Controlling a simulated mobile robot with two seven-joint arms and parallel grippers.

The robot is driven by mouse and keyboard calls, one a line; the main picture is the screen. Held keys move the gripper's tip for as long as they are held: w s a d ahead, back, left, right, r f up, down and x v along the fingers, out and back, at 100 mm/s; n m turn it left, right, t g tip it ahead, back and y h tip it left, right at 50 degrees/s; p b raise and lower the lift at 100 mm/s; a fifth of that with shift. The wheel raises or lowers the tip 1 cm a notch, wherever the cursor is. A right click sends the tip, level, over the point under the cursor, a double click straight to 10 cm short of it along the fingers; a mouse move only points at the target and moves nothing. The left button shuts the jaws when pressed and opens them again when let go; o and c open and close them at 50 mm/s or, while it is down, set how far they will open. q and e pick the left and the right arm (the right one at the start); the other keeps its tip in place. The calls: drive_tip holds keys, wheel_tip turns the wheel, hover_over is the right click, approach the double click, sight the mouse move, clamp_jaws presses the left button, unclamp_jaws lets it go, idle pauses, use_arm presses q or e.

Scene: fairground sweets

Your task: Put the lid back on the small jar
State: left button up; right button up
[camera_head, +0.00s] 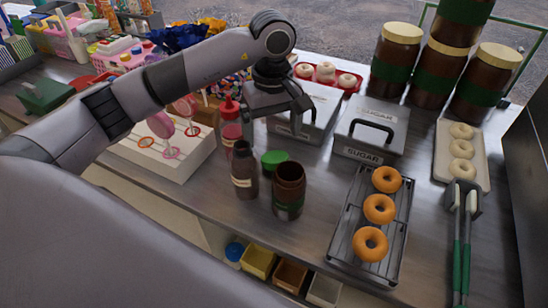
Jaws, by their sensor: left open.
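The small jar (289,199) is brown with a green band and stands upright and open on the steel counter. A green round lid (274,158) is just behind it, partly hidden by a dark bottle and the jar. My left gripper (278,118) points down above and behind the lid, open and apart from it, in front of a grey sugar tin. My right gripper is not in view.
A dark bottle (244,172) stands close left of the jar, with a red-capped bottle (231,125) behind. A rack (345,222) of doughnuts is to the right. Sugar tins (370,131) stand behind. Large jars (397,62) stand at the back right.

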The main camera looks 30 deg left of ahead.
sight(276, 158)
use_arm(q)
drive_tip(key=shift+f, duration=0.95)
drive_tip(key=shift+d+f+p, duration=0.2)
drive_tip(key=shift+f+p, duration=0.15)
drive_tip(key=shift+f, duration=0.95)
drive_tip(key=shift+d+f+p, duration=0.15)
drive_tip(key=shift+f+p, duration=0.2)
drive_tip(key=shift+f, duration=0.95)
drive_tip(key=shift+w, duration=0.1)
drive_tip(key=c, duration=1.1)
